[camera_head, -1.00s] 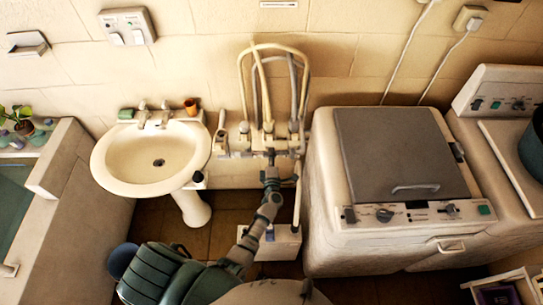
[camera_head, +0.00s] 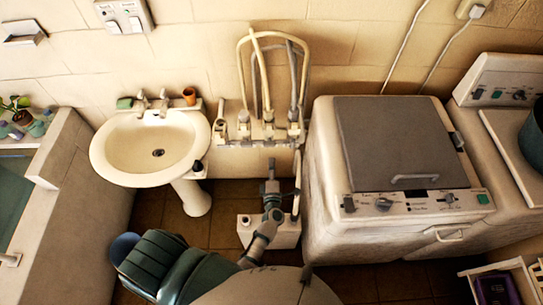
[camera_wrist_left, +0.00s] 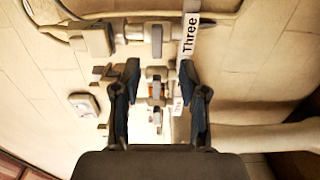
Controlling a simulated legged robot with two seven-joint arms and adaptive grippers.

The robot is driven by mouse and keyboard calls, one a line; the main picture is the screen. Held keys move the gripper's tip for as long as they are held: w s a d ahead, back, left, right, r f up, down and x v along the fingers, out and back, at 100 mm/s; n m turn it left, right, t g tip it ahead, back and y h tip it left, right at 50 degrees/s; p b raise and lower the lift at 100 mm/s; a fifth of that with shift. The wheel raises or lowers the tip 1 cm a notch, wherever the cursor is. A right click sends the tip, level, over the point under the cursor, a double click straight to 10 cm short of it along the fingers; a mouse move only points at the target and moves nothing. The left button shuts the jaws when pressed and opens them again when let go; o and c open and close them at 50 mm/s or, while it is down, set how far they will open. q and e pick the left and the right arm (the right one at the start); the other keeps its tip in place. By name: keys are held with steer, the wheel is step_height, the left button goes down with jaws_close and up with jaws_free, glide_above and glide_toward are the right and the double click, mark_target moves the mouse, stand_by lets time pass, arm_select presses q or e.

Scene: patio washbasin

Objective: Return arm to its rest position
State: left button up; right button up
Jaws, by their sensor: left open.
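My left arm reaches up from the bottom middle of the head view. Its gripper (camera_head: 270,172) is in front of and below the row of taps (camera_head: 266,131) on the wall. In the wrist view the left gripper (camera_wrist_left: 159,75) has its two dark fingers spread apart. The tap fittings (camera_wrist_left: 152,33) show beyond and between the fingers, and I see nothing held. A white tag reading "Three" (camera_wrist_left: 190,35) hangs by the fittings. My right gripper is not in view.
A washbasin (camera_head: 125,175) on a pedestal stands to the left. A washing machine (camera_head: 330,225) with a grey lid stands close on the right. Curved hoses (camera_head: 242,75) rise above the taps. A white box (camera_head: 287,237) sits low behind the arm.

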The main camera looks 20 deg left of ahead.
arm_select(q)
steer(key=shift+s+d, duration=0.25)
steer(key=shift+s, duration=0.3)
steer(key=s+d+f+m+g+h+b, duration=0.1)
steer(key=s+d+f+m+g+h, duration=0.3)
steer(key=f, duration=0.6)
steer(key=s+d+f+m+h+b, duration=0.1)
steer(key=s+f+m+h, duration=0.1)
steer(key=s+f+m, duration=0.6)
steer(key=s+d+f+m+g+h+b, duration=0.1)
steer(key=s+d+f+m+g+h, duration=0.2)
steer(key=f, duration=0.9)
steer(key=s+a+f+m+g, duration=0.2)
steer(key=s+f, duration=0.3)
steer(key=s, duration=0.5)
steer(key=s+a+f+m+g+b, duration=0.1)
steer(key=s+a+f+m+g, duration=0.2)
steer(key=s, duration=0.7)
steer(key=s+a+f+m+g+y, duration=0.1)
steer(key=s+a+f+m+g, duration=0.2)
steer(key=s+f, duration=0.6)
steer(key=s+a+m, duration=0.1)
steer(key=m, duration=0.1)
steer(key=shift+s+a+f+m+b, duration=0.15)
steer(key=shift+a+f+m+b, duration=0.15)
steer(key=shift+a+b, duration=0.1)
